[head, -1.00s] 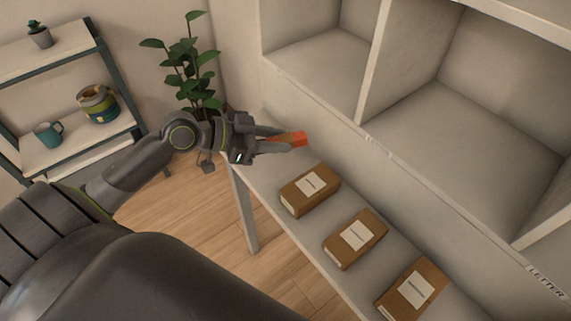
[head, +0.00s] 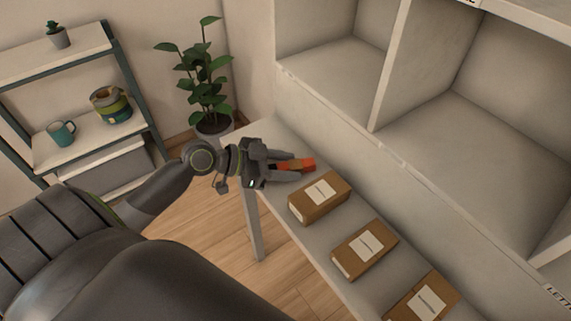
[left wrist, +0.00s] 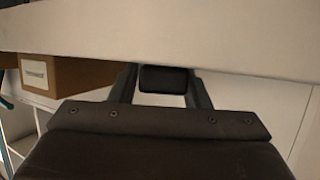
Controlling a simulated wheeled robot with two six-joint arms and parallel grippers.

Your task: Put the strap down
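A short orange-red piece (head: 305,164), which I take for the strap, sits between the fingers of my left gripper (head: 290,168) in the head view. The gripper is shut on it, over the far end of the narrow white counter, just behind the nearest brown box. Whether the piece touches the counter is hard to tell. In the left wrist view my left gripper (left wrist: 163,90) shows its two dark fingers with a dark block (left wrist: 165,79) between them; no orange shows there. My right gripper is not in view.
Several brown labelled boxes (head: 320,197) stand in a row on the white counter (head: 300,226). White cubbyholes (head: 470,160) rise behind it. A potted plant (head: 205,85) and a shelf rack (head: 85,140) with a teal mug (head: 61,133) stand to the left.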

